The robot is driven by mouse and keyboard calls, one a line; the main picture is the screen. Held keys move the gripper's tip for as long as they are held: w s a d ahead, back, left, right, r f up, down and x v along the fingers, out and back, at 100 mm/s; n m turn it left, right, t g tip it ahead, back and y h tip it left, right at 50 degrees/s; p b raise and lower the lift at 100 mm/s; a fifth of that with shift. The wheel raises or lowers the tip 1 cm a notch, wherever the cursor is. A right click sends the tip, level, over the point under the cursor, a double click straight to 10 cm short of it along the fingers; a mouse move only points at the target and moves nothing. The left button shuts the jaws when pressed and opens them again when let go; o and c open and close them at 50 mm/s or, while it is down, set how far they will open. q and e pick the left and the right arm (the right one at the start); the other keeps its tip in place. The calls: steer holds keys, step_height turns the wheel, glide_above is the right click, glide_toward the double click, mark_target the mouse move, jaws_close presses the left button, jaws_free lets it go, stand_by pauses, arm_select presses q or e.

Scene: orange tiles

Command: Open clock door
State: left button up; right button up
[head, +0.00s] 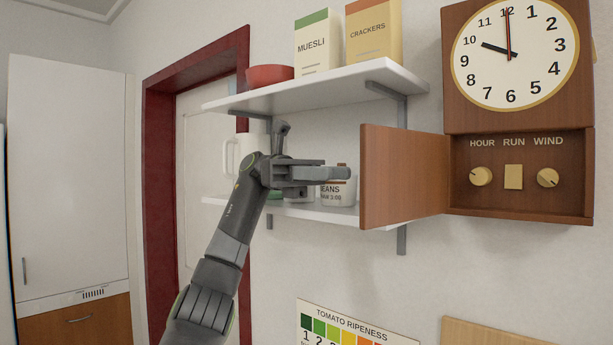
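The wooden clock (449,60) hangs on the wall at the upper right, with a round white dial (480,62). Its small brown door (400,178) stands swung out to the left from the lower compartment (520,200). Inside show HOUR, RUN and WIND labels, two round knobs (481,177) (547,178) and a square switch (513,177). My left gripper (345,173) is just left of the door's free edge, in front of the lower shelf. It appears apart from the door; its finger gap is not clear from this side. My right gripper is out of view.
Wall shelves (330,90) behind my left arm hold a muesli box (317,45), a crackers box (373,32), a red bowl (269,75) and a beans container (338,192). A tomato ripeness chart (352,322) hangs below.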

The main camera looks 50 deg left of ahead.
arm_select(q)
steer(key=shift+a, duration=2.75)
